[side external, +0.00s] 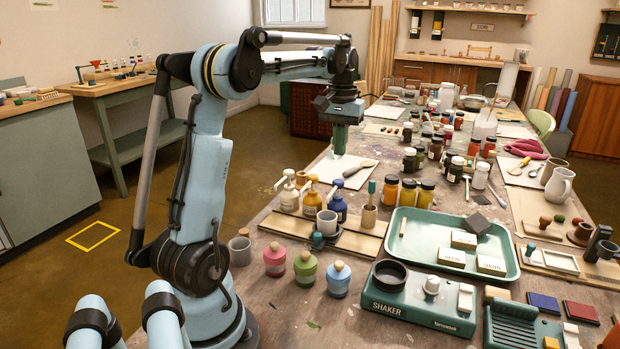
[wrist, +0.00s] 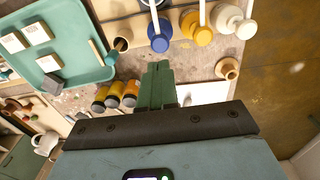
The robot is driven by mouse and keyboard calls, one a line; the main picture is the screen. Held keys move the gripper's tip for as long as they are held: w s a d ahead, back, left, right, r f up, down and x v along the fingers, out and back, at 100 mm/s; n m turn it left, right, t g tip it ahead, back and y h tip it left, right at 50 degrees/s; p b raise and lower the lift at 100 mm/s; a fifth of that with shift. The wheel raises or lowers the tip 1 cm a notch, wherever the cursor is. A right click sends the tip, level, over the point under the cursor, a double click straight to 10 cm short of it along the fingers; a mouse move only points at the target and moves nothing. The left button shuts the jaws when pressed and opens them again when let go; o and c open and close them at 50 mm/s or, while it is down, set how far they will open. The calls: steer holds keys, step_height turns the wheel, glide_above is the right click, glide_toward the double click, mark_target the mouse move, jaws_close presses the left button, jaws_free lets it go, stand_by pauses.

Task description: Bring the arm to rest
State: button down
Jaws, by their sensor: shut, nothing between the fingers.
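My light blue arm stands at the left end of the long table (side external: 300,325) in the side external view. My gripper (side external: 339,148) points down with its green fingers together, above a white sheet (side external: 346,172) that lies on the table. In the wrist view the green fingers of my gripper (wrist: 158,68) are shut with nothing between them. They show close to the pump bottles and the tray in that picture. The gripper is clear of the tabletop and touches nothing that I can see.
Pump bottles (side external: 338,202) stand on a wooden board in front of my gripper. Several jars (side external: 408,192) stand to its right. A green tray (side external: 400,258) with small blocks, a shaker device (side external: 385,300) and lidded pots (side external: 305,268) fill the near side. Air above is free.

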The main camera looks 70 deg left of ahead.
steer(key=shift+r, duration=0.25)
steer(key=shift+d, duration=0.1)
steer(key=d+m+t+y, duration=0.1)
steer(key=d+m+t, duration=0.25)
steer(key=d, duration=1.05)
steer(key=s+d+f+m+t, duration=0.2)
steer(key=s+d+f, duration=0.1)
steer(key=d, duration=0.4)
steer(key=s+d+f+m+t+h, duration=0.1)
steer(key=s+d+f+m, duration=0.2)
steer(key=d, duration=0.3)
steer(key=shift+s+d+t, duration=0.35)
steer(key=shift+s+d, duration=0.05)
